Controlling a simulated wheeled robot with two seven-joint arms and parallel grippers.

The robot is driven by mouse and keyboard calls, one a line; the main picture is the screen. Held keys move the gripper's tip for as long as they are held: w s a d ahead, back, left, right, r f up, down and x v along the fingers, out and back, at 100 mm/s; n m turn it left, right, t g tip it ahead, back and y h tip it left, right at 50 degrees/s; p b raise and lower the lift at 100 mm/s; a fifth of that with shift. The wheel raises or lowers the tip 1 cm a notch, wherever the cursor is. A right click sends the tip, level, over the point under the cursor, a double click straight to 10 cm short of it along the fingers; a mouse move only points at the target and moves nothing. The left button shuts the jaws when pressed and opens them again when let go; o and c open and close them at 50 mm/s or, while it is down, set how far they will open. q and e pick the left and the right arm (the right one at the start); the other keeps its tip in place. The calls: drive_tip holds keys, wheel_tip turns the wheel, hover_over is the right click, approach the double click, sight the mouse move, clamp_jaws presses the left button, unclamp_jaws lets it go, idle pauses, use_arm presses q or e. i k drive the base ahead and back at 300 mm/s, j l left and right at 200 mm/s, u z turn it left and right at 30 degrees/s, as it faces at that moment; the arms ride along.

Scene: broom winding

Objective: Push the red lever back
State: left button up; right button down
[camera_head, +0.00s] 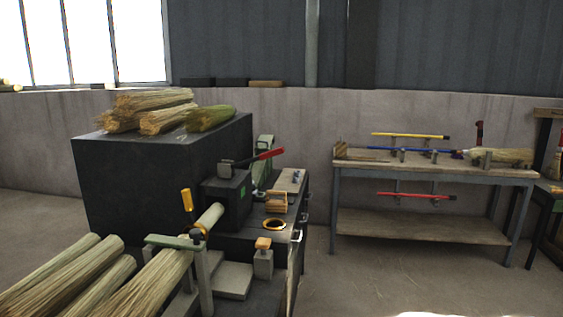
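The red lever (268,153) is a dark arm with a red grip. It sticks out to the right and slightly upward from the top of a small black machine box (228,197). Neither of my grippers shows in the head view.
A large black cabinet (130,178) with straw bundles (150,108) on top stands behind left. More straw bundles (70,275) lie at the front left, by a green clamp (172,241). A workbench (435,172) with brooms stands at the right. Floor between is free.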

sight(280, 150)
drive_tip(key=l+u, duration=0.1)
drive_tip(key=l, duration=0.95)
drive_tip(key=i+l+u, duration=0.1)
drive_tip(key=l, duration=0.25)
drive_tip(key=i+l, duration=0.3)
drive_tip(key=i+l+u, duration=0.15)
drive_tip(key=l, duration=0.3)
drive_tip(key=i+u, duration=0.1)
drive_tip(key=i, duration=0.35)
drive_tip(key=i+l+u, duration=0.1)
drive_tip(key=i, duration=0.35)
drive_tip(key=i+l+u, duration=0.1)
drive_tip(key=i, duration=0.8)
